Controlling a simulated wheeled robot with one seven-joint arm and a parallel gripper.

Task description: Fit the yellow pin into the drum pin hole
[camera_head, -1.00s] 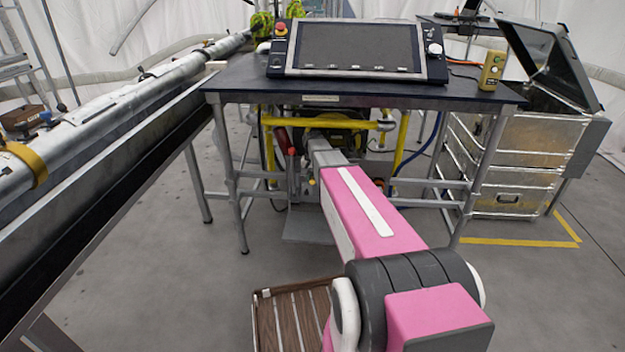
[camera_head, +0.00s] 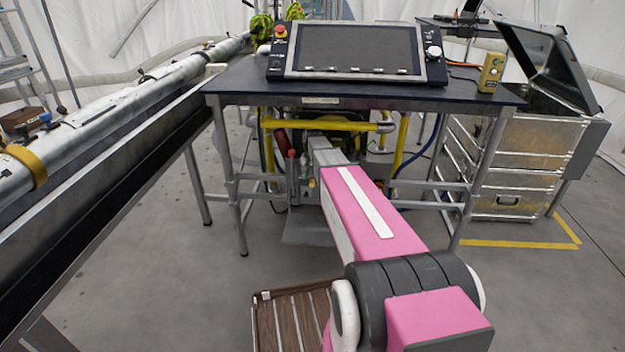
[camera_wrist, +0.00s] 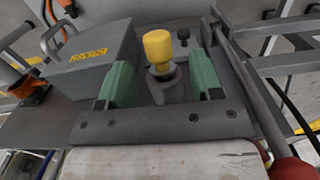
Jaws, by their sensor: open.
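The yellow pin (camera_wrist: 158,47) has a rounded yellow head and stands on a grey stem and base in the wrist view. My gripper (camera_wrist: 163,78) is open, with one green finger pad on each side of the pin's stem. Gaps show between the pads and the stem, so the pin is not gripped. In the head view my pink arm reaches under the dark table, and the gripper's tip is hard to make out there. I cannot pick out the drum pin hole in either view.
A dark table (camera_head: 380,93) with a console (camera_head: 358,50) stands over my reach. Yellow pipe framing (camera_head: 330,125) lies below it. In the wrist view a grey box (camera_wrist: 95,55) is left, metal bars (camera_wrist: 285,62) right, and a red handle (camera_wrist: 295,168) lower right.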

